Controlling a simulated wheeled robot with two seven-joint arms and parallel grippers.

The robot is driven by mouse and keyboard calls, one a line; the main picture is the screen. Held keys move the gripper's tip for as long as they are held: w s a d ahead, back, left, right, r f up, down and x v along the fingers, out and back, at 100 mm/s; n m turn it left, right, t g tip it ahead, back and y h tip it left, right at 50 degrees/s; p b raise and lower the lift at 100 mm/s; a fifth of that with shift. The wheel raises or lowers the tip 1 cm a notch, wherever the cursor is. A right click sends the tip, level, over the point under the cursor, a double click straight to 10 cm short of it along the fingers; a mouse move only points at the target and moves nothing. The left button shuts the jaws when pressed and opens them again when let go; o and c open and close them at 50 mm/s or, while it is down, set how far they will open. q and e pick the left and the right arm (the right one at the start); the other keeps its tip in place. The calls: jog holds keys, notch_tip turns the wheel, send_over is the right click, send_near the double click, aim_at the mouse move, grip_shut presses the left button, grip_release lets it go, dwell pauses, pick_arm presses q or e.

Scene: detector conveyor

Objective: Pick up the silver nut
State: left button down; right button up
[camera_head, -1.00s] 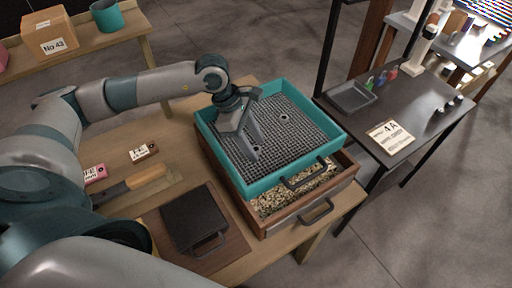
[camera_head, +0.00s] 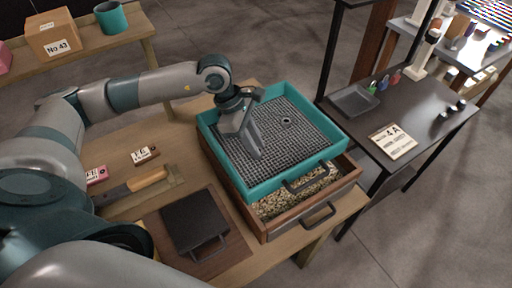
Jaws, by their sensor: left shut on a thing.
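My left gripper (camera_head: 256,154) points down into the teal sieve tray (camera_head: 207,122), its fingertips at the dark mesh, left of the tray's middle. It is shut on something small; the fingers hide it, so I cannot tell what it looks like. One small dark nut-like ring (camera_head: 286,121) lies on the mesh, to the right of the gripper and apart from it. My right gripper is not in view.
The sieve sits on a wooden box (camera_head: 268,228) holding gravel. A dark handled pan (camera_head: 193,219) and a wooden-handled tool (camera_head: 147,181) lie on the table. A black side table (camera_head: 425,125) with a small grey tray (camera_head: 354,100) stands right.

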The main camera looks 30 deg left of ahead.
pick_arm(q)
jog(key=shift+r, duration=0.3)
notch_tip(320, 180, up, 2)
jog(key=shift+r+b, duration=0.1)
jog(key=shift+b, duration=0.9)
jog(key=s+d+r+b, duration=0.1)
jog(key=d+r+b, duration=0.3)
jog(key=d+r, duration=0.3)
jog(key=d, duration=0.4)
jog(key=shift+s+d+r+b, duration=0.2)
jog(key=shift+d+r+b, duration=0.1)
jog(key=shift+s, duration=0.1)
